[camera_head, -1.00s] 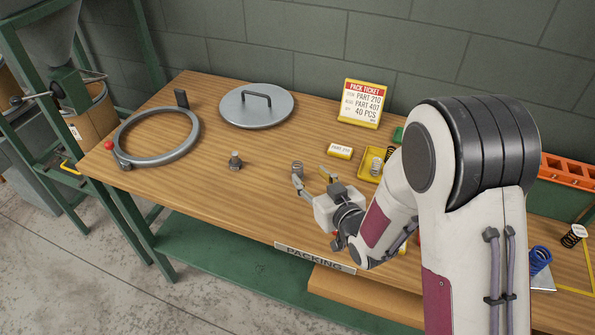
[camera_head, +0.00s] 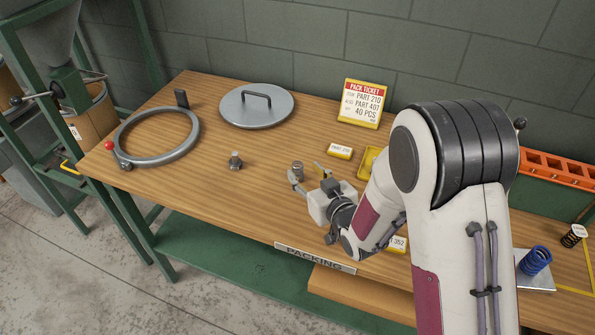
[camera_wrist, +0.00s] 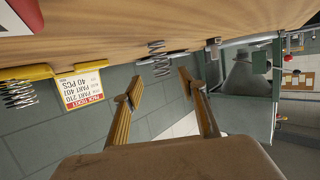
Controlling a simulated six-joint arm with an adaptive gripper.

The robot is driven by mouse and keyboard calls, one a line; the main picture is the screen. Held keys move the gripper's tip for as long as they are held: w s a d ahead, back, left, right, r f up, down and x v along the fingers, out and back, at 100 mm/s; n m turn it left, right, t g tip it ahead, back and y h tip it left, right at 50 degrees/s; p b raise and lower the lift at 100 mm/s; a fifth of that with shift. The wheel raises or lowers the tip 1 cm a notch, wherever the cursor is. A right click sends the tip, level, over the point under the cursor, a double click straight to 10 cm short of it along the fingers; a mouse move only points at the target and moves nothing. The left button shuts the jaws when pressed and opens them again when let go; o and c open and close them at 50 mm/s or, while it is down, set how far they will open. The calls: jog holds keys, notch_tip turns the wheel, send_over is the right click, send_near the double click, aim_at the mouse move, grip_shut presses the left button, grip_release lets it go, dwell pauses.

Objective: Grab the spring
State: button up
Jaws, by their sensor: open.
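A small grey spring (camera_head: 297,165) stands on the packing bench (camera_head: 215,195), left of my arm in the head view. In the wrist view, which is turned upside down, the spring (camera_wrist: 158,58) hangs from the bench top, beyond the fingertips and between their lines. My gripper (camera_head: 311,176) is low over the bench beside it; its two fingers (camera_wrist: 162,87) are apart with nothing between them. In the head view a finger partly covers the spring's lower part. I cannot tell whether they touch. Another spring (camera_wrist: 18,94) is by the yellow tray (camera_wrist: 25,73).
A dark metal fitting (camera_head: 235,161) stands left of the spring. A clamp ring (camera_head: 157,158), a lid (camera_head: 257,108) and a pack ticket (camera_head: 362,103) are farther off. A yellow label block (camera_head: 339,152) is behind. A blue spring (camera_head: 536,261) sits at right. Front-left bench is clear.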

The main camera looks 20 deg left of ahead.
aim_at(299, 165)
jog(key=shift+a, duration=0.1)
jog(key=shift+x, duration=2.55)
jog(key=shift+r, duration=0.15)
jog(key=shift+c, duration=0.3)
grip_shut()
